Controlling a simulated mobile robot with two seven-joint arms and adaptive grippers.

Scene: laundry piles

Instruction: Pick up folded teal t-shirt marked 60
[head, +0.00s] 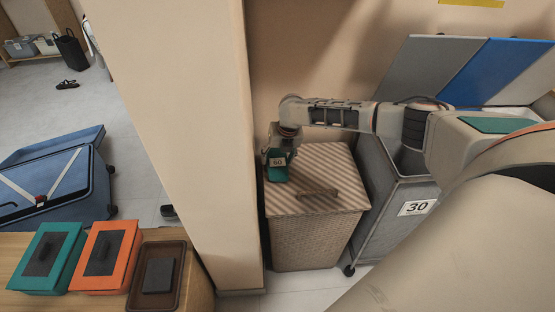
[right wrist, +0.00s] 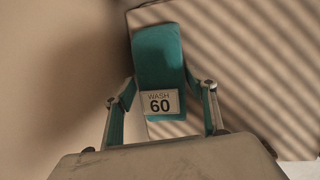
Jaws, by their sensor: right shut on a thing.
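The folded teal t-shirt (head: 277,173) with a white label reading 60 is at the back left of the striped lid of a wicker hamper (head: 310,240). In the right wrist view the teal t-shirt (right wrist: 158,62) stands out between the two fingers, its "WASH 60" label facing the camera. My right gripper (head: 279,158) points down and is shut on the t-shirt. In the right wrist view my right gripper (right wrist: 162,105) has a finger on each side of it. I cannot tell whether the t-shirt touches the lid. My left gripper is not in view.
A wall column (head: 195,130) stands close on the left. Teal (head: 48,258) and orange (head: 105,256) boxes and a brown tray (head: 180,262) sit on a wooden surface. A blue suitcase (head: 60,185) lies open.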

